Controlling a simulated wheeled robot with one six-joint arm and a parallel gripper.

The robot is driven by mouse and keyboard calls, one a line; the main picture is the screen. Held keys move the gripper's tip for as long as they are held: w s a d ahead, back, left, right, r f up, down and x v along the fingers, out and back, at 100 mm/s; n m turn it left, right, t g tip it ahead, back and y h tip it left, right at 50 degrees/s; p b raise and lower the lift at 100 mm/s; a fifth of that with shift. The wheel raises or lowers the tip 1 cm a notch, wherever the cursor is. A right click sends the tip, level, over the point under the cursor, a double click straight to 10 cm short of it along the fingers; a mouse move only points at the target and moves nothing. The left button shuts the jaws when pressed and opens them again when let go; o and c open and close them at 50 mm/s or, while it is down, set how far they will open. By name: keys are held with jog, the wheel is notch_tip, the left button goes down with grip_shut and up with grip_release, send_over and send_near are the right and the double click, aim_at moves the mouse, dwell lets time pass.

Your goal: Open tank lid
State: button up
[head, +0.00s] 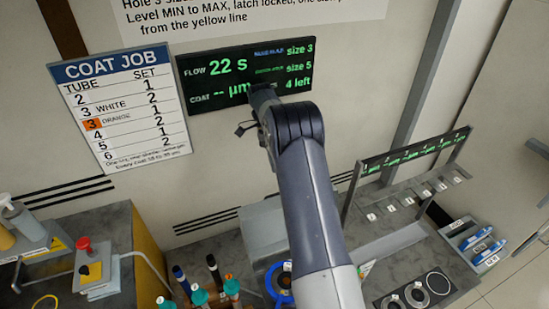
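My arm rises through the middle of the head view and bends at a dark joint in front of the green-lettered display. Small dark parts of my arm show just left of that joint. I cannot make out any gripper fingers. A pale grey box-like body (262,226) stands against the wall, left of my arm and partly hidden by it. I cannot tell whether it is the tank or its lid, and no lid edge or latch is clear.
Several teal-topped bottles or tools (201,297) stand at bottom centre, near a blue ring (277,284). A red-knobbed control box (96,271) is at left. A metal rack (408,190) with numbered slots stands at right.

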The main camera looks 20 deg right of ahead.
jog(key=shift+p+v, duration=0.7)
jog(key=shift+v, duration=0.7)
jog(key=shift+c, duration=0.4)
jog(key=shift+c, duration=0.8)
jog(key=shift+w+n+p, duration=0.1)
jog(key=shift+n+p, duration=0.3)
jog(key=shift+n, duration=0.4)
jog(key=c, duration=0.3)
jog(key=n, duration=0.1)
jog(key=n+t+p, duration=0.1)
jog(key=n, duration=0.1)
jog(key=shift+w+f, duration=0.15)
jog(key=shift+f, duration=0.05)
grip_shut()
notch_tip(320, 180, down, 11)
jog(key=n+t+b, duration=0.1)
jog(key=n+t, duration=0.4)
jog(key=n, duration=0.8)
jog(key=shift+s+a+r+p, duration=0.1)
jog(key=shift+s+r+p, duration=0.2)
jog(key=shift+s, duration=0.3)
jog(key=shift+s+a+r+p, duration=0.15)
jog(key=shift+s+r, duration=0.1)
jog(key=shift+s, duration=0.35)
jog(key=shift+s+r+p, duration=0.25)
jog(key=shift+s+r, duration=0.05)
jog(key=shift+s, duration=0.35)
